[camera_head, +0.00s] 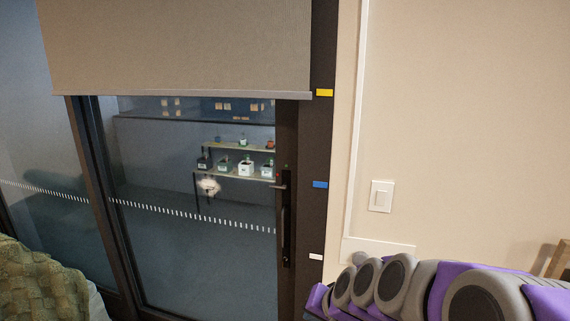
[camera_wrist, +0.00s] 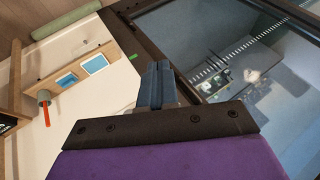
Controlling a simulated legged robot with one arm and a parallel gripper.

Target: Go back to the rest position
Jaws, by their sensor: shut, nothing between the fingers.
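My gripper (camera_wrist: 157,84) shows in the middle of the wrist view, beyond a dark plate and a purple part of my arm. Its blue-grey fingers are together, with nothing visible between them. In the head view my purple and grey arm lies across the lower right corner, in front of the wall. I cannot make out the fingertips clearly there. The gripper appears apart from the door and the wall.
A glass sliding door (camera_head: 190,260) with a dark frame and long handle (camera_head: 286,220) stands ahead, under a lowered blind (camera_head: 180,45). A light switch (camera_head: 381,196) is on the wall. A knitted blanket (camera_head: 40,285) is at lower left. Plant shelves (camera_head: 240,178) show beyond the glass.

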